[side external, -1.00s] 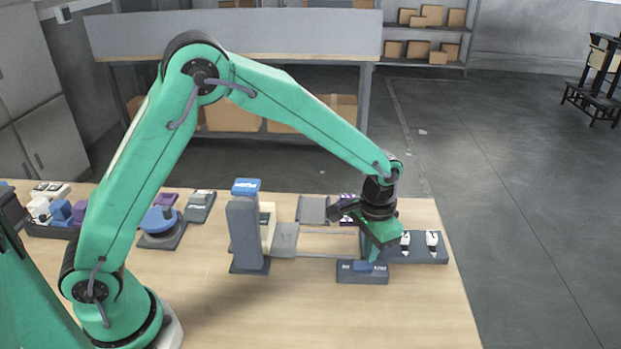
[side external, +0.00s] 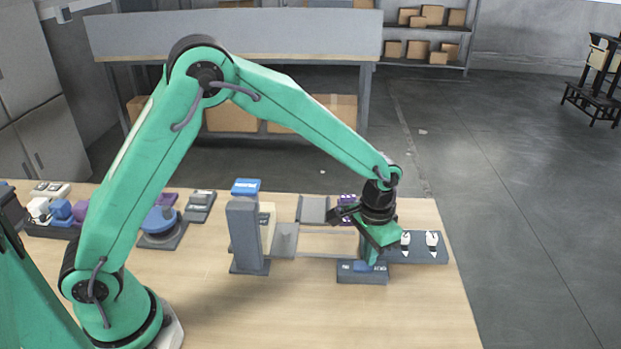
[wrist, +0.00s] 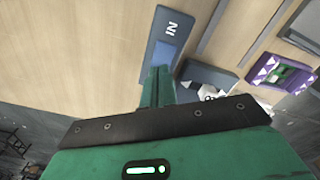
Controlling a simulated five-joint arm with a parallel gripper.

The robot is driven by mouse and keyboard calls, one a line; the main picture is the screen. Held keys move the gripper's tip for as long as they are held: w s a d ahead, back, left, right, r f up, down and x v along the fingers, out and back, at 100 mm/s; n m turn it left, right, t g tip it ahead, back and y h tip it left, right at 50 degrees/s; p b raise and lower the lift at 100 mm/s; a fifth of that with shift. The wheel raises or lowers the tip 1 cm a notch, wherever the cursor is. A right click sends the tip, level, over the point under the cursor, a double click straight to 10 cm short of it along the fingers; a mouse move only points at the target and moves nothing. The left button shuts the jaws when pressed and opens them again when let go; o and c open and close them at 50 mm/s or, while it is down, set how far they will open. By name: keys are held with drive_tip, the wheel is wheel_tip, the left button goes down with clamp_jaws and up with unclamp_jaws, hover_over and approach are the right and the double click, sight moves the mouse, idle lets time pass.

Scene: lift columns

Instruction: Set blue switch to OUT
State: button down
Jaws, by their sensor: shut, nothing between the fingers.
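The blue switch (side external: 361,267) sits on a small dark grey base (side external: 360,279) near the right end of the table. Its blue part also shows in the wrist view (wrist: 164,56), beside the "IN" label on the base (wrist: 171,28). A second label is on the base's right end in the side view, too small to read surely. My gripper (side external: 372,262) points down at the base, its fingers shut and empty. In the wrist view the fingertips (wrist: 158,70) are against or just over the blue part and hide the base's other end. I cannot tell whether they touch.
A dark grey panel (side external: 432,255) with two white switches stands just right of my gripper. A purple device (side external: 347,203) is behind it. A tall grey post with a blue top (side external: 245,186) and two thin rails (side external: 325,256) lie to the left. The table front is clear.

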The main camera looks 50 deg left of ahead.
drive_tip(key=shift+f, duration=0.55)
idle(0.4)
drive_tip(key=shift+r, duration=3.55)
drive_tip(key=shift+a+r, duration=0.1)
drive_tip(key=s+a+r+n+t, duration=0.1)
drive_tip(key=s+a+r+t, duration=0.2)
drive_tip(key=s+a+r, duration=0.75)
drive_tip(key=s+a+r+n+t, duration=0.1)
drive_tip(key=s+a, duration=0.1)
drive_tip(key=s, duration=0.4)
drive_tip(key=s+a+r+n+t, duration=0.1)
drive_tip(key=s+a+r, duration=0.1)
drive_tip(key=s, duration=0.4)
drive_tip(key=shift+s+a+r+t, duration=0.15)
drive_tip(key=shift+s+a+t, duration=0.15)
drive_tip(key=shift+a, duration=0.5)
